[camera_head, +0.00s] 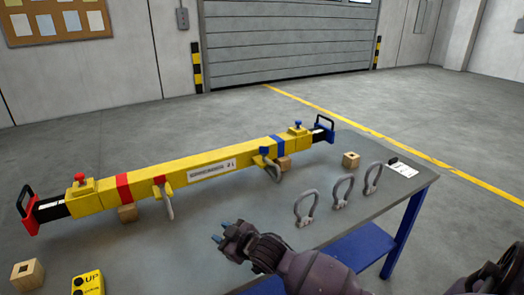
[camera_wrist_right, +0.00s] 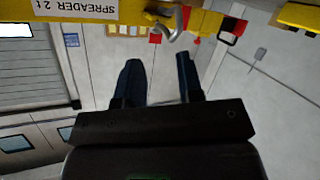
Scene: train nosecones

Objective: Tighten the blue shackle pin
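A yellow spreader beam (camera_head: 200,165) lies across the table on wooden blocks. The blue shackle pin (camera_head: 264,150) shows as a small blue part beside the blue band, with a grey shackle (camera_head: 273,170) hanging there. How far the pin is screwed in cannot be told. A red-marked shackle (camera_head: 167,200) hangs nearer the left end and also shows in the wrist view (camera_wrist_right: 172,24). My right gripper (camera_head: 220,231) is open and empty, in front of the beam and apart from it. Its two fingers stand apart in the wrist view (camera_wrist_right: 158,62).
Several loose grey shackles, including one (camera_head: 306,208), stand on the table's right part. A wooden block (camera_head: 350,160) and a white paper (camera_head: 402,169) lie beyond. A yellow control box (camera_head: 88,284) and a holed block (camera_head: 27,275) sit at front left.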

